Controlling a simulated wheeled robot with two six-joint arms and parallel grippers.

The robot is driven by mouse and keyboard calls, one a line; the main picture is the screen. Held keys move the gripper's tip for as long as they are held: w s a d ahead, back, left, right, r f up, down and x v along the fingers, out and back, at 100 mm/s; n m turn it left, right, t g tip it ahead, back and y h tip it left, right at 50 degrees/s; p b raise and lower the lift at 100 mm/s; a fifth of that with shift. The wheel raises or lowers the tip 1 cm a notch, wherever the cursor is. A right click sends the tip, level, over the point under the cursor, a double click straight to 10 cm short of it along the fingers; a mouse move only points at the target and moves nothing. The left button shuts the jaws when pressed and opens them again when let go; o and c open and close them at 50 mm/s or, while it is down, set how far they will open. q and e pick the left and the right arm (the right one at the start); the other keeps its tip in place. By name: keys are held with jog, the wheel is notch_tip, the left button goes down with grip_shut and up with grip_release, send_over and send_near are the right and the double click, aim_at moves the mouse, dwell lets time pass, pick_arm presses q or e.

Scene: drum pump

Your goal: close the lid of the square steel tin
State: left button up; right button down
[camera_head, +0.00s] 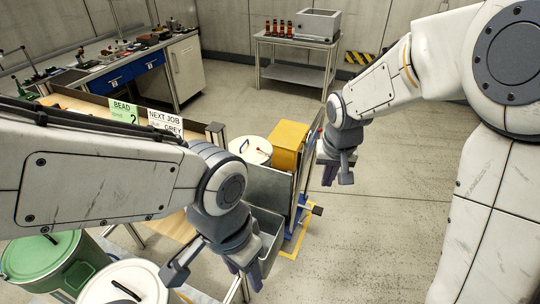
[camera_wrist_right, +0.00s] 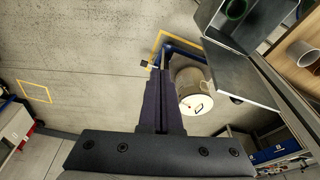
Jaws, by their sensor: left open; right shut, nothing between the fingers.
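An open grey metal box (camera_head: 270,222) stands at the end of the wooden bench, partly hidden by my left gripper. A flat grey panel (camera_head: 266,188) stands at its far side. In the right wrist view the box (camera_wrist_right: 215,22) shows a green ring inside, with the panel (camera_wrist_right: 240,75) beside it. I cannot tell for certain that this is the tin and its lid. My left gripper (camera_head: 212,272) is open, just left of the box in the picture. My right gripper (camera_head: 336,176) is shut and empty, held right of and beyond the box; it also shows in its wrist view (camera_wrist_right: 160,75).
A white lidded drum (camera_head: 252,148) and a yellow box (camera_head: 288,138) stand beyond the panel. A blue frame (camera_head: 303,207) stands on a yellow floor outline. A green drum (camera_head: 50,262) is at the lower left. The floor (camera_head: 390,215) at right is clear.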

jog(key=w+a+r+m+h, duration=0.1)
jog(key=w+a+r+m, duration=0.35)
jog(key=w+a, duration=0.8)
jog(key=n+p, duration=0.2)
jog(key=p, duration=0.3)
send_over(266, 185)
jog(key=w+d, duration=0.1)
jog(key=w, duration=0.3)
notch_tip(266, 185, down, 8)
jog(key=shift+w+r+t, duration=0.2)
jog(key=shift+r+t, duration=0.05)
jog(key=shift+t, duration=0.05)
jog(key=shift+m, duration=0.25)
